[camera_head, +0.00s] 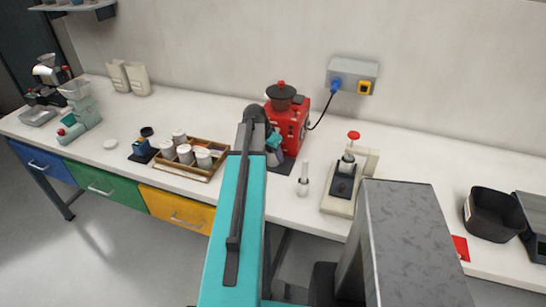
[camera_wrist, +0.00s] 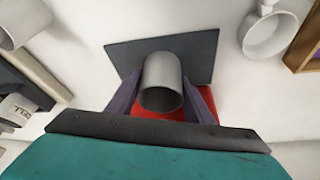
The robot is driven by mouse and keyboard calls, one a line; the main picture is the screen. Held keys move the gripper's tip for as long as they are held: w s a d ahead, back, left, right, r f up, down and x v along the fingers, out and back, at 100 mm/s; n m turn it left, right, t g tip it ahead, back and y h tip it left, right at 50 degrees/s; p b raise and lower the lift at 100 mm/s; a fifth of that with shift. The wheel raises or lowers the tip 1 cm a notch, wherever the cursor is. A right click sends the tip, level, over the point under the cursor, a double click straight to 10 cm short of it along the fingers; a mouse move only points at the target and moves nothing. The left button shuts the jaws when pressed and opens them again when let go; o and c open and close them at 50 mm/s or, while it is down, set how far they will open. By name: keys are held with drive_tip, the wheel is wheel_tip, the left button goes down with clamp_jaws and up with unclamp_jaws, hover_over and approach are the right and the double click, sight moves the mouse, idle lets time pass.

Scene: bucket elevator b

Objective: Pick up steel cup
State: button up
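The steel cup (camera_wrist: 161,72) is a plain grey cylinder in the middle of the wrist view, with its dark open end toward the camera. It is over a dark flat plate (camera_wrist: 200,47). My gripper (camera_wrist: 162,82) has one finger on each side of the cup, very close to its walls. Whether the fingers touch it, and whether the cup rests on the plate, I cannot tell. In the head view my teal arm reaches to the front of the red machine (camera_head: 291,125), where the arm's end hides most of the cup's spot.
A wooden tray (camera_head: 180,172) with several white cups is left of my arm. A white pestle-like piece (camera_head: 304,180) and a beige press (camera_head: 351,175) stand to the right. A black bin (camera_head: 490,214) is farther right.

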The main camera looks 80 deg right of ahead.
drive_tip(key=c, duration=1)
drive_tip(key=shift+r, duration=0.1)
drive_tip(key=shift+r+b, duration=0.55)
drive_tip(key=shift+r, duration=0.05)
drive_tip(key=a+b, duration=0.1)
drive_tip(key=a, duration=0.3)
drive_tip(key=w+a+b, duration=0.1)
drive_tip(key=a, duration=0.3)
drive_tip(key=w+a+b, duration=0.1)
drive_tip(key=a, duration=0.2)
drive_tip(key=shift+w+a, duration=0.15)
drive_tip(key=shift+a, duration=0.25)
drive_tip(key=shift+w+f+b, duration=0.1)
drive_tip(key=shift+b, duration=0.75)
drive_tip(key=shift+b, duration=0.35)
drive_tip(key=b, duration=0.4)
drive_tip(key=shift+w+a, duration=0.1)
drive_tip(key=shift+a, duration=0.2)
drive_tip(key=b, duration=0.3)
drive_tip(key=shift+a, duration=0.35)
